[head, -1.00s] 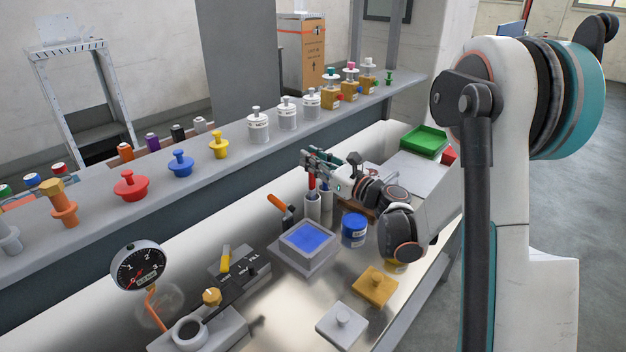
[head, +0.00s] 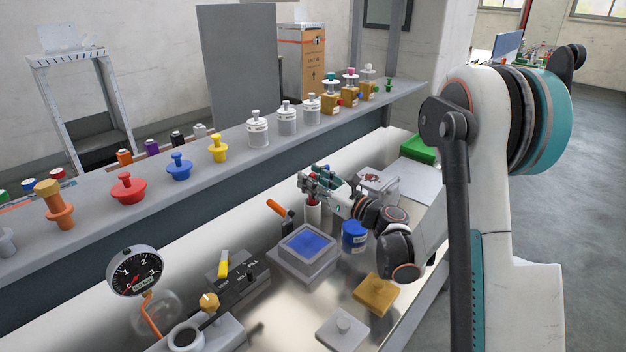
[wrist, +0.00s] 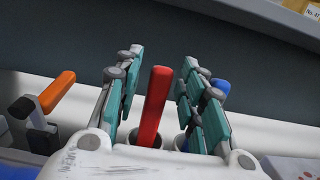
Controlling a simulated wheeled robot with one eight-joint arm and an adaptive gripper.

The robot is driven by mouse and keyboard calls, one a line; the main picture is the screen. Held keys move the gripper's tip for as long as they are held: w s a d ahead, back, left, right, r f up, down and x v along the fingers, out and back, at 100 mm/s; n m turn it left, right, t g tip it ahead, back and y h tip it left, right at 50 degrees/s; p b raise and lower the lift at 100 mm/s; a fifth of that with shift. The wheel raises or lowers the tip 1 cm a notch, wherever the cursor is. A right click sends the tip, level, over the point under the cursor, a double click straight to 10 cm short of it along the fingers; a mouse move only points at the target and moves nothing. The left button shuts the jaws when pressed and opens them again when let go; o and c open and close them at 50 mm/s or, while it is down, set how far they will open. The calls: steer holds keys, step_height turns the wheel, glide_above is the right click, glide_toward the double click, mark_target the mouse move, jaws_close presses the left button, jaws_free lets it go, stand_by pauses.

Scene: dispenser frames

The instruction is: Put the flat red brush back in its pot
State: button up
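The red brush handle (wrist: 154,105) stands upright, slightly tilted, in the wrist view. Its foot meets a white pot with a dark inside; the bristles are hidden. In the head view, a bit of red handle (head: 312,202) shows at the rim of the white pot (head: 313,214), below my gripper (head: 308,180). In the wrist view my gripper (wrist: 162,60) is open, with one teal-padded finger on each side of the handle and visible gaps between. A blue handle (wrist: 221,87) shows behind the right finger, by a second pot.
An orange-handled tool (head: 280,208) stands left of the pot, also seen in the wrist view (wrist: 57,92). A tray with a blue pad (head: 308,262) and a blue jar (head: 354,236) are in front. A shelf with knobs and bottles (head: 258,131) runs behind.

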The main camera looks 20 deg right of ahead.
steer(key=shift+r, duration=0.1)
steer(key=v, duration=1.2)
steer(key=shift+p, duration=0.45)
